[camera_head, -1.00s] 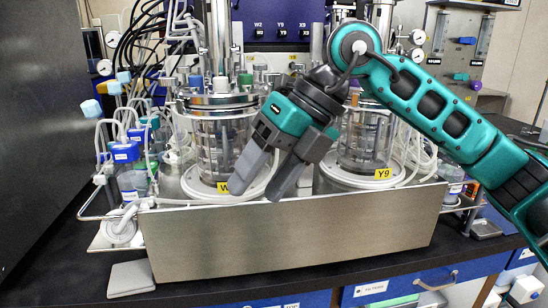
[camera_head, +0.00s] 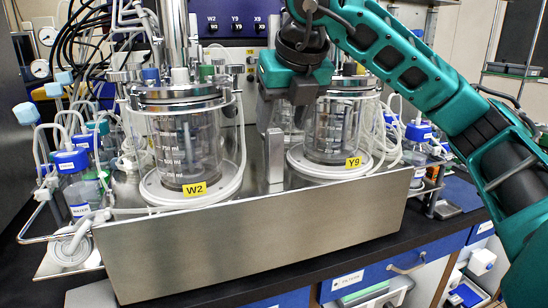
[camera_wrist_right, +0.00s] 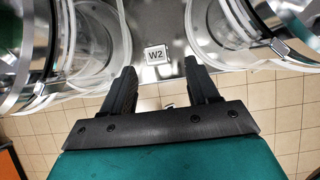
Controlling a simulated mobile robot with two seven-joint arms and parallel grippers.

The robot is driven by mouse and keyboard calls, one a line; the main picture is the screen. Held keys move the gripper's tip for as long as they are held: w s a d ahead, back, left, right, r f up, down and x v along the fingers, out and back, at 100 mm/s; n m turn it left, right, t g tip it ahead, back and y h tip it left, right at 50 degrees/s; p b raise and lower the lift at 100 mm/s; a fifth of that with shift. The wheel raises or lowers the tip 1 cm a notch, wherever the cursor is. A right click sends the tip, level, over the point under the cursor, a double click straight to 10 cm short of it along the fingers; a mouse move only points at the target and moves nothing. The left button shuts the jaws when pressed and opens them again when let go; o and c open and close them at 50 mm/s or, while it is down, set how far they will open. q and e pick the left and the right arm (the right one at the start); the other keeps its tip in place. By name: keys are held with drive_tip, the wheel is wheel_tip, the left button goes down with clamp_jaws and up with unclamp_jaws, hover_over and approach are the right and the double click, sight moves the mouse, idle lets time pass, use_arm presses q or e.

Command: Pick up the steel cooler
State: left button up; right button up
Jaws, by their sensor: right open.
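A narrow upright steel block (camera_head: 274,160), likely the steel cooler, stands between the two glass vessels in the head view, just behind the front panel. My right gripper (camera_head: 283,110) hangs above it, pointing down, its dark fingers apart. In the right wrist view the right gripper (camera_wrist_right: 160,85) is open, with nothing seen between its fingers. My left gripper is in neither view.
The W2 glass vessel (camera_head: 185,150) stands left of my gripper and the Y9 vessel (camera_head: 335,130) close on its right. A tall steel front panel (camera_head: 250,240) closes the front. Tubes and blue-capped bottles (camera_head: 75,180) crowd the left side.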

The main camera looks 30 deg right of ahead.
sight(276, 131)
drive_tip(key=shift+w+f, duration=0.3)
drive_tip(key=shift+f, duration=0.2)
drive_tip(key=x, duration=0.4)
drive_tip(key=shift+w+f, duration=0.2)
drive_tip(key=shift+w, duration=0.15)
clamp_jaws()
drive_tip(key=shift+r, duration=0.1)
